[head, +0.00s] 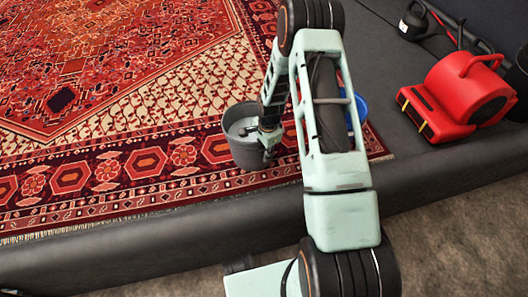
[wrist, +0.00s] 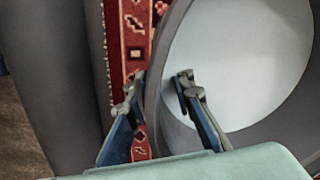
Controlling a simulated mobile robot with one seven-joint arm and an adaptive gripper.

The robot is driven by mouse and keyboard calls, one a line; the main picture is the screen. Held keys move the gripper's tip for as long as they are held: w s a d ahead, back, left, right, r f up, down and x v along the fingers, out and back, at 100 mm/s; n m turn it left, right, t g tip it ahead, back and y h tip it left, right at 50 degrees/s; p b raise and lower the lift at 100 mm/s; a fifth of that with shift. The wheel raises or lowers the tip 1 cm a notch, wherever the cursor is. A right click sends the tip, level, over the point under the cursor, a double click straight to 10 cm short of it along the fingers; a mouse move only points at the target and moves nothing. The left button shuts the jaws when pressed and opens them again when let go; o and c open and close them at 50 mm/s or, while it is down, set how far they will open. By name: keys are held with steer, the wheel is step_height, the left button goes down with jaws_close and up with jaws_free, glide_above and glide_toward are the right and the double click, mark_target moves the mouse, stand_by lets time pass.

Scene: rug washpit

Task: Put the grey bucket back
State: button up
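The grey bucket (head: 243,155) stands upright on the patterned red rug, near the rug's front edge. It looks pale inside; I cannot tell whether that is liquid or the bottom. My gripper (head: 269,147) is at the bucket's right side in the head view. In the wrist view my gripper (wrist: 158,88) is open, with one finger outside the bucket and the other inside it. The wall of the grey bucket (wrist: 154,100) lies between the fingers, with gaps visible beside it. My arm hides part of the rug behind the bucket.
A blue bucket (head: 361,106) is partly hidden behind my arm. A red blower (head: 463,92) stands at the right on the dark floor, with a black sprayer-like item (head: 414,24) behind it. A raised dark kerb (head: 130,241) runs along the front of the rug (head: 110,60).

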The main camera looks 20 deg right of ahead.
steer(key=shift+r, duration=0.1)
step_height(320, 180, up, 12)
steer(key=s+p, duration=0.1)
steer(key=p, duration=0.2)
steer(key=shift+s+d, duration=0.25)
stand_by(0.3)
